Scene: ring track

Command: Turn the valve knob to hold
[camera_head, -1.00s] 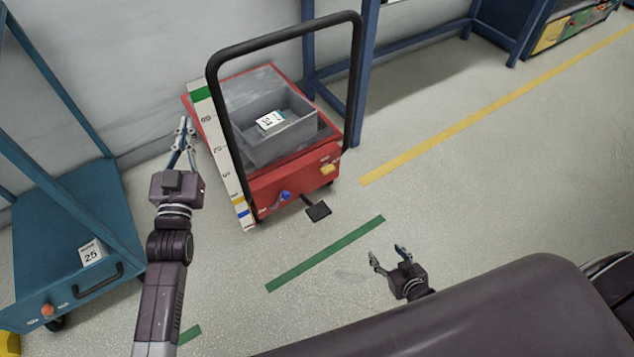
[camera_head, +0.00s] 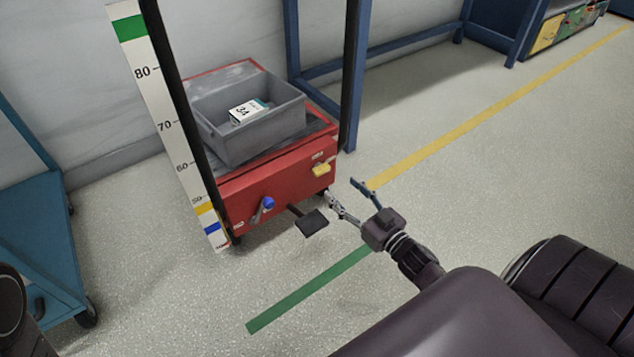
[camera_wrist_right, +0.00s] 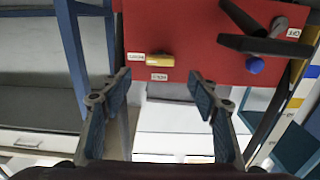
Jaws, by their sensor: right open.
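The valve knob, a yellow handle (camera_head: 321,170), sits at the right of the red cart's front face (camera_head: 280,190). In the right wrist view the yellow handle (camera_wrist_right: 158,61) lies crosswise, one end beside a small white label (camera_wrist_right: 135,56). A second label (camera_wrist_right: 159,77), which seems to read HOLD upside down, is just below it. My right gripper (camera_head: 346,191) is open and empty, in front of the cart's right corner. In the wrist view its spread fingertips (camera_wrist_right: 160,80) are below the handle, apart from it. My left gripper is out of view.
A blue knob (camera_head: 268,203) and a black pedal (camera_head: 312,223) are on the cart's front. The cart's black push frame and a blue rack post (camera_head: 296,40) rise nearby.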

